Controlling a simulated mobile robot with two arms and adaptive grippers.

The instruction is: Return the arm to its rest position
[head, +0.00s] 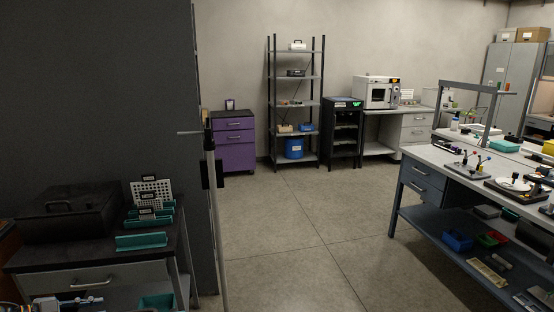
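Neither of my grippers can be made out in the head view, and no arm is clearly seen. A small pale metallic object (62,303) is cut off by the bottom left edge, and I cannot tell what it is. No object is seen in a grip.
A dark-topped cart (90,258) at left bears a black case (70,212) and teal trays (141,241), beside a dark partition (100,90). A cluttered workbench (425,165) stands at right. Shelving (296,78) and a purple cabinet (234,152) stand behind. The floor (290,235) between is clear.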

